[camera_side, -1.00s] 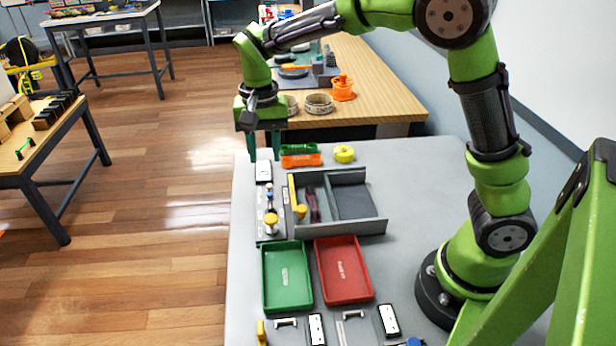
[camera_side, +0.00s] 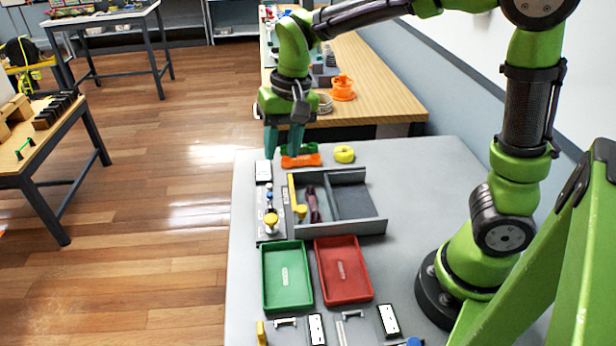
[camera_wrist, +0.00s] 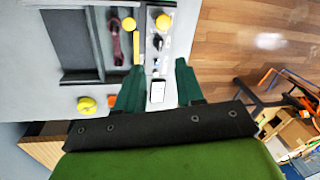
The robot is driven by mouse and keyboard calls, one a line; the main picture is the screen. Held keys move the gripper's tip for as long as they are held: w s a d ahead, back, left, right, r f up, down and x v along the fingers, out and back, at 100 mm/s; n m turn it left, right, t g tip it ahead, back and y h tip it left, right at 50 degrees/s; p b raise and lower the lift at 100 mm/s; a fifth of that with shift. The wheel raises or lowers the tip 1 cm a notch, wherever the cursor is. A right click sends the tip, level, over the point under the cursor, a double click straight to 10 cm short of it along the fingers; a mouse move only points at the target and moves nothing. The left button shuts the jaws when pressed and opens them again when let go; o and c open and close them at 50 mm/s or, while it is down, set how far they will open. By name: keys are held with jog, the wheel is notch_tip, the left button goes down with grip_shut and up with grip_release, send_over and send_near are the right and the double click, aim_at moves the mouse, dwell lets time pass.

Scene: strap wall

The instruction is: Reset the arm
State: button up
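A grey divided tray (camera_side: 352,205) holds a dark red item (camera_side: 312,204). A panel with a yellow knob (camera_side: 270,220) lies left of it.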

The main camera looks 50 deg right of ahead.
jog(key=s+d+r+n+t, duration=0.1)
jog(key=s+r+t, duration=0.1)
jog(key=s, duration=0.5)
jog(key=s+d+r+t, duration=0.2)
jog(key=s+r+t, duration=0.1)
jog(key=s, duration=0.4)
jog(key=shift+n+t+y, duration=0.4)
jog(key=shift+t, duration=0.1)
jog(key=shift+o, duration=0.4)
